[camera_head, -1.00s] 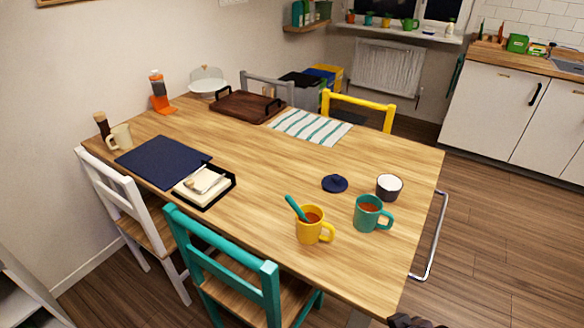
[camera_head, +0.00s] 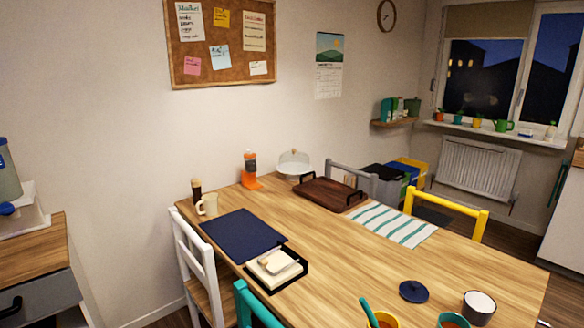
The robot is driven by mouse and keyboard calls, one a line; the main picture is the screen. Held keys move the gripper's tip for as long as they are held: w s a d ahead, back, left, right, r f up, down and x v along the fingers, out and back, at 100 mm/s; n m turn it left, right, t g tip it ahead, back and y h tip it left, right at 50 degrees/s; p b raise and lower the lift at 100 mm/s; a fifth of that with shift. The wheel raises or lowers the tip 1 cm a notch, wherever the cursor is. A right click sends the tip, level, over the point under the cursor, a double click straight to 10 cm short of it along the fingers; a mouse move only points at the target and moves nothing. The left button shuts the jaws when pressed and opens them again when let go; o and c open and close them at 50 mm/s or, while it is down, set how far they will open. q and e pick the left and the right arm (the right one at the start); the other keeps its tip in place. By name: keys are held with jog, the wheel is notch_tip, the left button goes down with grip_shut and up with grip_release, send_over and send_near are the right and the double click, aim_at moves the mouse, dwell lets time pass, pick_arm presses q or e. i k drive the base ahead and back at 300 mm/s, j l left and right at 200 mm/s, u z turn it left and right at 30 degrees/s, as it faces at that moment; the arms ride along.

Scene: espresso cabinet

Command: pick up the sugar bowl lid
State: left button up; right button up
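The sugar bowl lid (camera_head: 413,291) is a dark blue disc with a small knob. It lies flat on the wooden table (camera_head: 341,262), near the right end. A dark bowl with white contents (camera_head: 479,307), which looks like the sugar bowl, stands just right of the lid, apart from it. Neither of my grippers shows in the head view now.
A yellow mug (camera_head: 382,320) with a teal spoon and a teal mug (camera_head: 453,320) stand in front of the lid, cut off by the lower edge. A striped cloth (camera_head: 394,224), a dark tray (camera_head: 331,194) and a navy mat (camera_head: 243,235) lie farther off. Chairs surround the table.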

aim_at(414, 292)
jog(key=z, duration=1.25)
jog(key=l+u, duration=0.15)
jog(key=u, duration=0.2)
jog(key=i+l+u, duration=0.1)
jog(key=u, duration=0.25)
jog(key=l+u, duration=0.4)
jog(key=l, duration=0.5)
jog(key=l+u, duration=0.15)
jog(key=l, duration=0.75)
jog(key=l+u, duration=0.1)
jog(key=l, duration=0.75)
jog(key=k, duration=0.05)
